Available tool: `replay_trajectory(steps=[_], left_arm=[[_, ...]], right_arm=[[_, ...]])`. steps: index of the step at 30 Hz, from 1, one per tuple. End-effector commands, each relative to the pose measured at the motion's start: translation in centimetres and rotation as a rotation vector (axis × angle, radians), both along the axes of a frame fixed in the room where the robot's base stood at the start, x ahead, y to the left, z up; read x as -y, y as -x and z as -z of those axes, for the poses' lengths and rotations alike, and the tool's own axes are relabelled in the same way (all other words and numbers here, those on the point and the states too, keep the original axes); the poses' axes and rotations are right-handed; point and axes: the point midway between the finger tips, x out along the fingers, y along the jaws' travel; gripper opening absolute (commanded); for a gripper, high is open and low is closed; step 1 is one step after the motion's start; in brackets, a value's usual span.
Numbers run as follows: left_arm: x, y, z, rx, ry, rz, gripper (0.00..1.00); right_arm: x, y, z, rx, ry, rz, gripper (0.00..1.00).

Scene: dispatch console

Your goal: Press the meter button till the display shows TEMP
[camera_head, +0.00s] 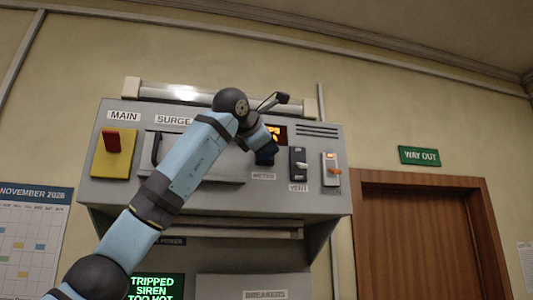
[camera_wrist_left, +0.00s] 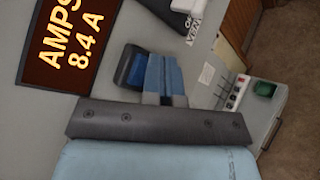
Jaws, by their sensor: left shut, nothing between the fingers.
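The meter display (camera_wrist_left: 68,38) reads "AMPS 8.4 A" in yellow on dark in the left wrist view. In the head view the display (camera_head: 279,133) is mostly hidden behind my left arm. A blue button in a dark housing (camera_wrist_left: 133,68), apparently the meter button, lies beside the fingertips of my left gripper (camera_wrist_left: 162,62). My left gripper (camera_head: 265,155) is shut and empty, just above the METER label (camera_head: 263,176). I cannot tell whether it touches the button. My right gripper is not in view.
Right of the meter are the black VENT switch (camera_head: 298,163) and an orange-tipped lever (camera_head: 332,170). The red MAIN handle (camera_head: 113,142) is at the left on a yellow plate. A lower green screen (camera_head: 155,287) reads "TRIPPED SIREN TOO HOT". My left arm crosses the SURGE area.

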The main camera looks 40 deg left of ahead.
Motion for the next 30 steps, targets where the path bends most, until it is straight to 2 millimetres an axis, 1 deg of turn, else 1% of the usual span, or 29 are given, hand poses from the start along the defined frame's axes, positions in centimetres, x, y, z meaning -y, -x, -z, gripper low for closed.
replay_trajectory(steps=[9,30], left_arm=[[-0.01,-0.01,0.01,0.0,0.0,0.0,0.0],[-0.65,-0.53,-0.04,0.001,0.0,0.0,0.0]], right_arm=[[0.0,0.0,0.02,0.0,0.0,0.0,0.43],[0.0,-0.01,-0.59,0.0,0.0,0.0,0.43]])
